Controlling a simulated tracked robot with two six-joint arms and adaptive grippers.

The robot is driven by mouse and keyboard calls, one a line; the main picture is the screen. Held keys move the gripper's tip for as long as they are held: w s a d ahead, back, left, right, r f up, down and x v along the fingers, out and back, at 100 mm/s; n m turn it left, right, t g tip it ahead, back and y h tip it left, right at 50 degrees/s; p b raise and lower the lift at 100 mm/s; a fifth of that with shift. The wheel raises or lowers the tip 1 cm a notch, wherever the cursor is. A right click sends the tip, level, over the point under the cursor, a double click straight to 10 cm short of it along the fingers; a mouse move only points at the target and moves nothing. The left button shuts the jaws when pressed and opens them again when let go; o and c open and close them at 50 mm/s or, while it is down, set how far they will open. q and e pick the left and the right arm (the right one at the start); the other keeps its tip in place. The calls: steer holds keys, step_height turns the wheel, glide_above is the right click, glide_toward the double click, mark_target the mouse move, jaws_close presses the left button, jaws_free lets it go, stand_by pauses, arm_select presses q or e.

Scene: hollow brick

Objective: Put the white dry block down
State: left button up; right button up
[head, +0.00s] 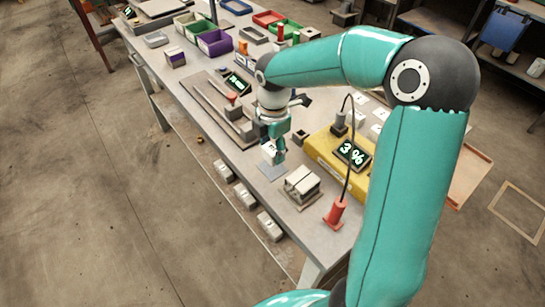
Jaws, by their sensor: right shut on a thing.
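My right gripper (278,150) points down over the workbench and is shut on the white dry block (269,150). The block is small in the view and partly hidden by the fingers. Just below it lies a flat grey plate (271,171) on the bench top; I cannot tell whether the block touches it. My left gripper is not in view.
A yellow case (325,150) with a display (353,154) reading "3 %" stands right of the gripper. A pale block on a stand (301,184) and a red-handled probe (335,212) are near the front edge. Several pale blocks (244,196) lie on the lower shelf.

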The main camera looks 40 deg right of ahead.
mark_target(272, 157)
steer(key=shift+f, duration=1.9)
steer(key=o, duration=1)
steer(key=shift+f, duration=0.1)
steer(key=shift+o, duration=0.2)
step_height(272, 157, up, 12)
steer(key=shift+s+r, duration=0.1)
steer(key=shift+r, duration=0.05)
